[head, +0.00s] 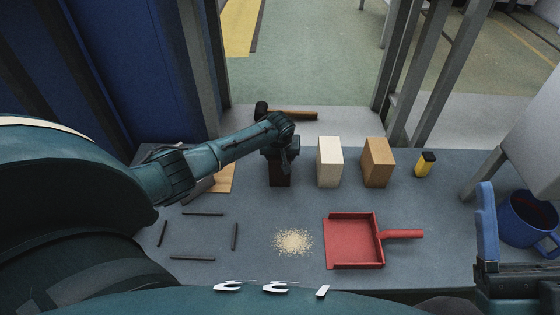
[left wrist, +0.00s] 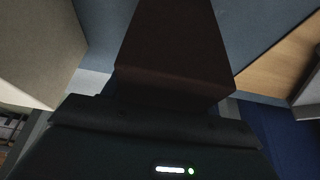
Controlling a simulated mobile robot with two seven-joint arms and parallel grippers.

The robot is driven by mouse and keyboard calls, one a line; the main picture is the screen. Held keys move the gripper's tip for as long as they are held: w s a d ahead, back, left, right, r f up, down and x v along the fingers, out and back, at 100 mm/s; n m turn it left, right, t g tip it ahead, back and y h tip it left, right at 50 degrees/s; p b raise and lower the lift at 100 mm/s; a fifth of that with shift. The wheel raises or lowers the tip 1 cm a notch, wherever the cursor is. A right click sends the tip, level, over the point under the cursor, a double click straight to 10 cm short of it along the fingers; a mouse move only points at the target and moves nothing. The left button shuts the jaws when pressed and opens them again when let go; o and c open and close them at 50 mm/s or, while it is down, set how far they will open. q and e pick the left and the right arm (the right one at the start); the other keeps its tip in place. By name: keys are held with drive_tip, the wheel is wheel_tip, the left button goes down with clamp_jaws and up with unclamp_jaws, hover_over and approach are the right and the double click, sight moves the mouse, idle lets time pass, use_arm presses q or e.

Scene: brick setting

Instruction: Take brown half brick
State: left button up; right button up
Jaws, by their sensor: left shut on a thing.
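The dark brown half brick (head: 280,176) stands on the grey bench in the head view, left of the cream block. My left gripper (head: 280,154) reaches down from above and is shut on its upper part. In the left wrist view the brick (left wrist: 173,45) fills the top middle, between my fingers (left wrist: 165,105). Whether its underside touches the bench cannot be told.
A cream block (head: 330,163) and a tan block (head: 376,162) stand right of the brick. A hammer (head: 292,114) lies behind it. In front are a sawdust pile (head: 293,242), a red dustpan (head: 352,243) and several dark sticks (head: 203,214). A blue mug (head: 525,220) stands right.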

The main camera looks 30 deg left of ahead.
use_arm(q)
drive_tip(key=c, duration=0.7)
drive_tip(key=shift+w+r, duration=0.1)
drive_tip(key=shift+c, duration=0.4)
